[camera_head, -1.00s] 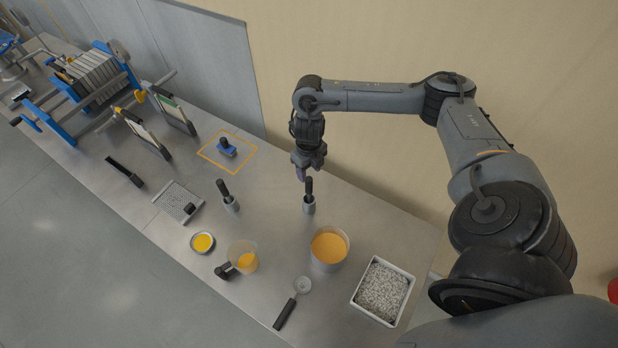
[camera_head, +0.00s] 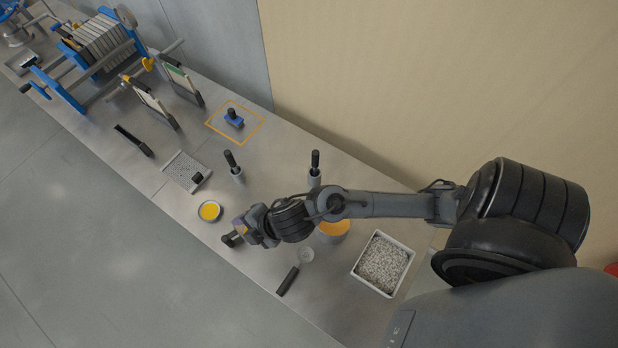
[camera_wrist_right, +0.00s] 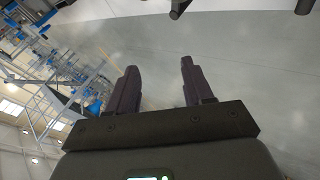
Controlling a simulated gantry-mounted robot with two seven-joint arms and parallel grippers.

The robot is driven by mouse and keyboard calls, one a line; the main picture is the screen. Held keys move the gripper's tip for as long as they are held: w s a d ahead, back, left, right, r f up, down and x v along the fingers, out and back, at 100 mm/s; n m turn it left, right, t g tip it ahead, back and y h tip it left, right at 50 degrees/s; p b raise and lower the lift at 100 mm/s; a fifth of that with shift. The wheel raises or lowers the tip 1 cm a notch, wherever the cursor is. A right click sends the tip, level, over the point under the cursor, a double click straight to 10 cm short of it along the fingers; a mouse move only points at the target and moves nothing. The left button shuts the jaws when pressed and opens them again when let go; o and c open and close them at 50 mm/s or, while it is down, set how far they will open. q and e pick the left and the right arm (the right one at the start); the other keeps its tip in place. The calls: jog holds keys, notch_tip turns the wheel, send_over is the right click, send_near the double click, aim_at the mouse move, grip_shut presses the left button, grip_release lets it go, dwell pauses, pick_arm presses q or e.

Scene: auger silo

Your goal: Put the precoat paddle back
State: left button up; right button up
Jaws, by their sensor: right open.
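Two slim grey holders each have a black-handled tool upright in them: one in the middle of the bench (camera_head: 237,172), one further right (camera_head: 314,172). I cannot tell for certain which tool is the precoat paddle. My left gripper is not in view.
My right forearm partly covers the orange-filled pot (camera_head: 335,229). Nearby are a yellow dish (camera_head: 209,211), a black-handled scoop (camera_head: 288,281) and a white tray of grey granules (camera_head: 384,264). A blue tool (camera_head: 234,120) sits inside an orange outline.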

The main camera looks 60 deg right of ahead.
jog(key=s+d+m+g+h, duration=0.1)
jog(key=s+d+m+g, duration=0.1)
jog(key=s+d+m, duration=0.2)
jog(key=s+d+f+m+g+h, duration=0.1)
jog(key=s+d+m, duration=0.3)
jog(key=s+m, duration=0.5)
jog(key=shift+m+g, duration=0.6)
jog(key=shift+d, duration=0.1)
notch_tip(320, 180, up, 8)
jog(key=p, duration=0.8)
jog(key=shift+r, duration=0.2)
